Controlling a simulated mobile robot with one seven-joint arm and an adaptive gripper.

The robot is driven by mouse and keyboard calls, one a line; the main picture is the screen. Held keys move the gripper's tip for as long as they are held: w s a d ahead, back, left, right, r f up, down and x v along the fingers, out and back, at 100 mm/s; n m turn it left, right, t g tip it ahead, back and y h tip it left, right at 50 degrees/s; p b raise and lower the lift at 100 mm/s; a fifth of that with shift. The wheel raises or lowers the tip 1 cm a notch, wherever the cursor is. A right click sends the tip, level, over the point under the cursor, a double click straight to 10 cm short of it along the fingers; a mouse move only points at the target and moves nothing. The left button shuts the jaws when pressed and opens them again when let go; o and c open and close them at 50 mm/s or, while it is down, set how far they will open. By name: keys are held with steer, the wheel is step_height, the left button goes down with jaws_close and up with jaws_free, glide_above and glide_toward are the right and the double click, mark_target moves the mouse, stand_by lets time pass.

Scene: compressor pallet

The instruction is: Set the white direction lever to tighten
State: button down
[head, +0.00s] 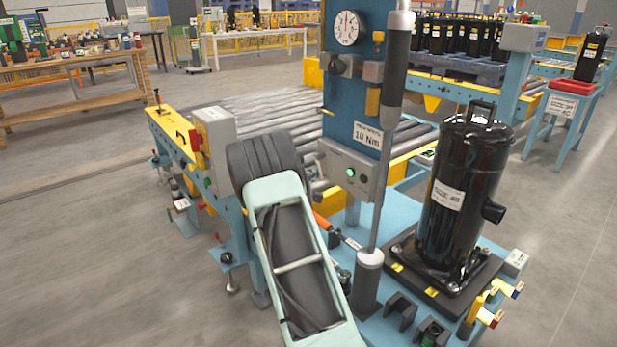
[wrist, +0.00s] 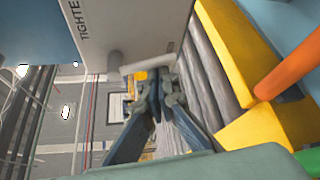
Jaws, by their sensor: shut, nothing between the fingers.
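In the wrist view, a pale grey-white box (wrist: 128,25) carries the partly visible word "TIGHTE…" along its edge. A short white lever (wrist: 147,65) sticks out at the box's lower end, lying across the picture. My gripper (wrist: 155,78) is shut and empty, its fingertips right at the lever; I cannot tell whether they touch it. In the head view, a grey control box (head: 349,172) with a lit green button sits on the blue column under the "10 Nm" sign. The lever and my gripper are not seen there.
A black compressor (head: 458,190) stands on a pallet right of the column. A grey vertical pole (head: 388,140) stands before the column. An orange tube (wrist: 288,65) and yellow frame parts (wrist: 245,50) lie right of my gripper in the wrist view, beside conveyor rollers (wrist: 212,70).

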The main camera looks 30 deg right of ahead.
mark_target(320, 169)
steer(key=shift+s+r+n+g+p, duration=0.25)
steer(key=shift+n+p, duration=0.25)
steer(key=shift+p, duration=0.45)
steer(key=s+r+n+g+p, duration=0.1)
steer(key=p, duration=0.3)
steer(key=s+n+g+p, duration=0.1)
steer(key=n+g+p, duration=0.1)
steer(key=p, duration=0.3)
steer(key=r+n+g+y+p, duration=0.1)
steer(key=n+g+p, duration=0.1)
steer(key=p, duration=0.3)
steer(key=shift+s+d+r, duration=0.3)
steer(key=shift+s+r, duration=0.05)
steer(key=shift+s, duration=0.05)
steer(key=shift+s+r+n+g+p, duration=0.25)
steer(key=shift+n+g+p, duration=0.4)
steer(key=shift+p, duration=0.25)
steer(key=shift+s+r, duration=0.1)
steer(key=shift+r, duration=0.35)
